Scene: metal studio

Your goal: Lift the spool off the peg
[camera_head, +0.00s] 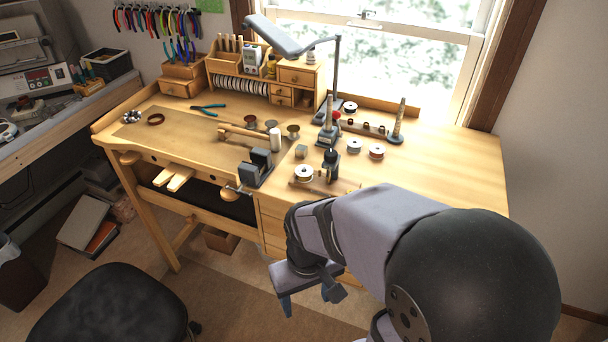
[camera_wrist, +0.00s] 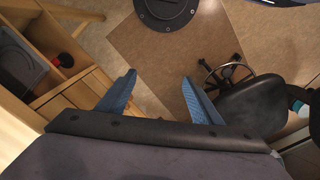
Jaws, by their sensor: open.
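A white spool with a dark reddish centre (camera_head: 304,172) sits on a low wooden stand (camera_head: 318,186) near the front edge of the workbench. I cannot tell whether a peg passes through it. A white spool (camera_head: 354,147) and a reddish-topped spool (camera_head: 376,151) lie flat further back. A tall peg on a dark base (camera_head: 398,121) stands at the right. My gripper (camera_head: 305,298) is open and empty, in front of the bench and below its top. Its blue fingers also show in the wrist view (camera_wrist: 159,78), apart, with floor beyond them. No spool shows in that view.
The workbench top (camera_head: 455,168) is clear at the right. A dark block vise (camera_head: 256,168), a mallet (camera_head: 240,133) and a lamp (camera_head: 335,75) stand on it. A black stool (camera_head: 95,305) is at lower left. Bench drawers (camera_wrist: 85,95) lie left of my fingers in the wrist view.

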